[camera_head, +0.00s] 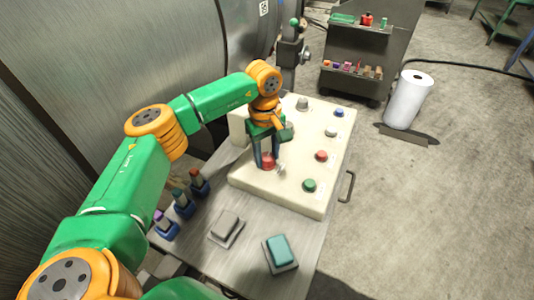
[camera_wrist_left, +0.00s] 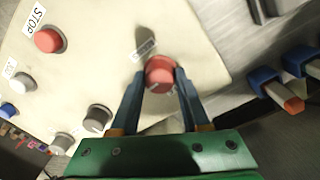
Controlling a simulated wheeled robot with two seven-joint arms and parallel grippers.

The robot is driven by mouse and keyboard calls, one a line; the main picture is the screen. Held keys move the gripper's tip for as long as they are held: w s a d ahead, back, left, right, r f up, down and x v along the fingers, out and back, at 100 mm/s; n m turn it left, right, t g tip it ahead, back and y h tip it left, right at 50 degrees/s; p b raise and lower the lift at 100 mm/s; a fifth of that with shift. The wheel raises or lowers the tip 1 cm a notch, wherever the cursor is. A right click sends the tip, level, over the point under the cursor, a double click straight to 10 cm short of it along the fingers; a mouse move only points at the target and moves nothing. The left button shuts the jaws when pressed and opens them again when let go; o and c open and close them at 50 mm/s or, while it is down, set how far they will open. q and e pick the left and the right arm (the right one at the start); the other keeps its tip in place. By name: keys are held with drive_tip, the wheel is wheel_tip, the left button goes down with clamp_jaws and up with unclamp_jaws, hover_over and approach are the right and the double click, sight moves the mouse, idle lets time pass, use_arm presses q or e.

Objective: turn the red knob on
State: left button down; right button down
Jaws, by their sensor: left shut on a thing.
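The red knob (camera_head: 268,160) sits on the near left part of the cream control panel (camera_head: 290,192). In the left wrist view the red knob (camera_wrist_left: 159,72) is between the two fingers, which touch its sides. My left gripper (camera_head: 267,158) is shut on the red knob, reaching down from above; it also shows in the left wrist view (camera_wrist_left: 158,84). Part of the knob is hidden behind the fingers in the head view. My right gripper is in neither view.
The panel also bears a red button (camera_head: 321,156), a green button (camera_head: 309,185), a blue button (camera_head: 339,113) and grey knobs. On the table stand a teal block (camera_head: 279,250), a grey block (camera_head: 225,225) and several small blue-based items (camera_head: 183,205). Open floor lies right.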

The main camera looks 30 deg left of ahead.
sight(266, 157)
use_arm(q)
drive_tip(key=shift+r+m, duration=0.1)
drive_tip(key=shift+m, duration=0.2)
drive_tip(key=shift+c, duration=1.9)
unclamp_jaws()
wheel_tip(266, 157, up, 7)
drive_tip(key=shift+s+b, duration=0.1)
drive_tip(key=shift+b, duration=0.45)
drive_tip(key=shift+a, duration=0.1)
